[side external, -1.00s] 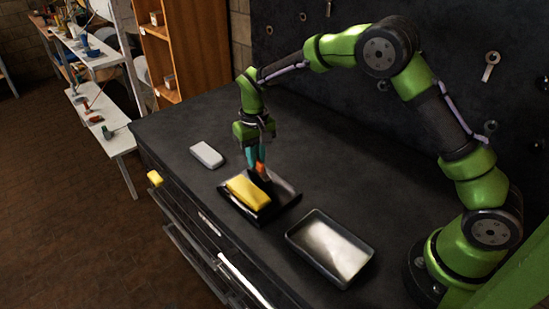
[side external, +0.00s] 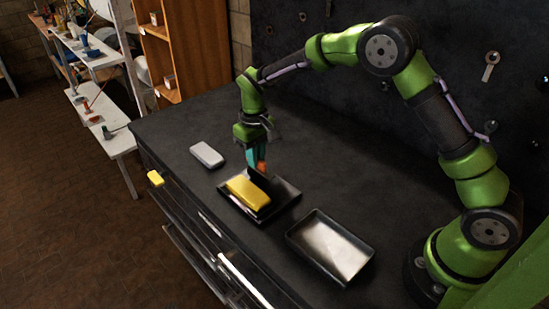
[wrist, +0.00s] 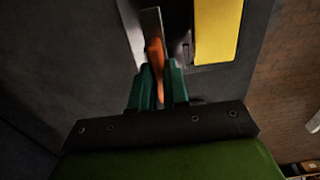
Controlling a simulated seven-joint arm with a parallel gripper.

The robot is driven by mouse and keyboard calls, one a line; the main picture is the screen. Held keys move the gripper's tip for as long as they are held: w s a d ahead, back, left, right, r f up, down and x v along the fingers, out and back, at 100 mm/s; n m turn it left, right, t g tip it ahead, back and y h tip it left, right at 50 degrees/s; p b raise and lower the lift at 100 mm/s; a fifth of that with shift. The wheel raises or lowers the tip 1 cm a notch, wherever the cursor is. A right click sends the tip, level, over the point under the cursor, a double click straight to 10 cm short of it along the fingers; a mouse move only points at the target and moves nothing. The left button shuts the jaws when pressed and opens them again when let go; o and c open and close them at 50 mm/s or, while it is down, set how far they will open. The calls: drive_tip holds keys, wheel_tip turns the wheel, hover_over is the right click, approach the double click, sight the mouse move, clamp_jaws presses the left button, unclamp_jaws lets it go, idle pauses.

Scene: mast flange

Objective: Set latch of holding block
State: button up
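A yellow block (side external: 248,193) lies on a dark, shallow tray (side external: 281,207) on the bench. The yellow block also shows at the top right of the wrist view (wrist: 216,30). At the tray's back edge is a small orange piece (side external: 262,167), beside a dark upright part. In the wrist view the orange piece (wrist: 155,55) runs between my two teal fingers, with a grey plate-like part (wrist: 150,24) beyond it. My gripper (wrist: 160,76) points down behind the yellow block, its fingers close on both sides of the orange piece. Which part is the latch is not clear.
A second dark tray (side external: 330,246), empty, stands nearer on the bench. A light grey block (side external: 207,155) lies to the left, and a small yellow piece (side external: 155,179) sits at the bench's front edge. A dark panel with hung items rises behind.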

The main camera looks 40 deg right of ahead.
drive_tip(key=o, duration=0.5)
drive_tip(key=shift+f, duration=0.2)
drive_tip(key=shift+c, duration=0.2)
drive_tip(key=shift+r, duration=0.1)
wheel_tip(320, 180, up, 17)
drive_tip(key=shift+w, duration=0.1)
drive_tip(key=s+d+r+m+t+y, duration=0.1)
drive_tip(key=s+d+m+t, duration=0.1)
drive_tip(key=s, duration=1.1)
drive_tip(key=s+d+r+m+t+y, duration=0.1)
drive_tip(key=s+t, duration=0.4)
drive_tip(key=s, duration=0.8)
drive_tip(key=shift+s+d+r+m, duration=0.2)
drive_tip(key=shift+d+m, duration=0.25)
drive_tip(key=shift+m, duration=0.15)
